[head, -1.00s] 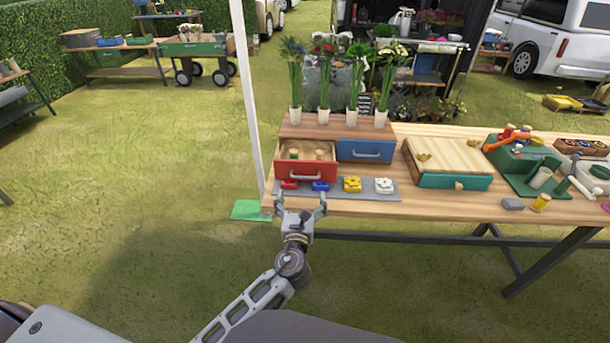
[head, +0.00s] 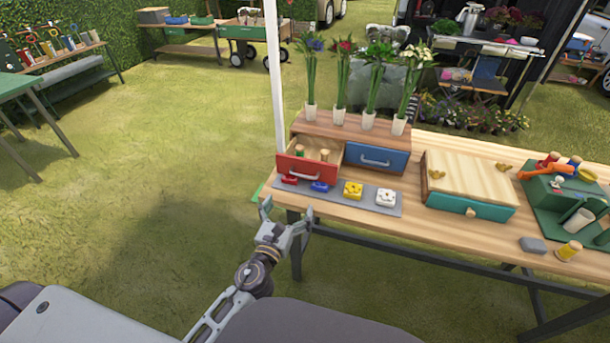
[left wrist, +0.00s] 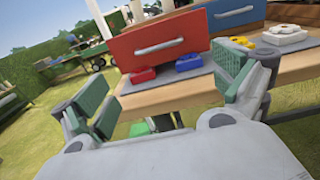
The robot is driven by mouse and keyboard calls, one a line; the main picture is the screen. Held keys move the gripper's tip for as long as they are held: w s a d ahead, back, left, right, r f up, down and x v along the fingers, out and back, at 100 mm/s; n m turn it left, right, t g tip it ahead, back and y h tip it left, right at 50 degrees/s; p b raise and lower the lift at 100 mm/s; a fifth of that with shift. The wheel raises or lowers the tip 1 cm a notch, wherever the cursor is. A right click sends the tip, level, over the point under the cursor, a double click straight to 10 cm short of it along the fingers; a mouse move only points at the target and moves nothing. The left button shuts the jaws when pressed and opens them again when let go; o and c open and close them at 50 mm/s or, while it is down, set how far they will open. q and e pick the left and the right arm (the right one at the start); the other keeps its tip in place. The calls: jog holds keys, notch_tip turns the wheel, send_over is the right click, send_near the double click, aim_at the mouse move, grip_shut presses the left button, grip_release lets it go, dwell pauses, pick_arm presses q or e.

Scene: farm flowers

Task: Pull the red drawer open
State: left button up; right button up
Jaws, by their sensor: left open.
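The red drawer (head: 308,170) stands pulled out of the left side of the wooden drawer box (head: 330,128), with small cylindrical items inside. Its light handle faces me; in the left wrist view the red front (left wrist: 158,42) fills the upper middle. My left gripper (head: 286,206) is open and empty, in front of the table edge and below the drawer, apart from the handle. Its two green-padded fingers (left wrist: 165,98) spread wide in the left wrist view. My right gripper is not in view.
A blue drawer (head: 375,158) sits shut on the right. A grey mat (head: 333,200) before the drawers bears red, blue, yellow and white pieces. Vases of flowers (head: 338,116) stand on top. A wooden-lidded box (head: 468,178) is to the right. Grass lies free at left.

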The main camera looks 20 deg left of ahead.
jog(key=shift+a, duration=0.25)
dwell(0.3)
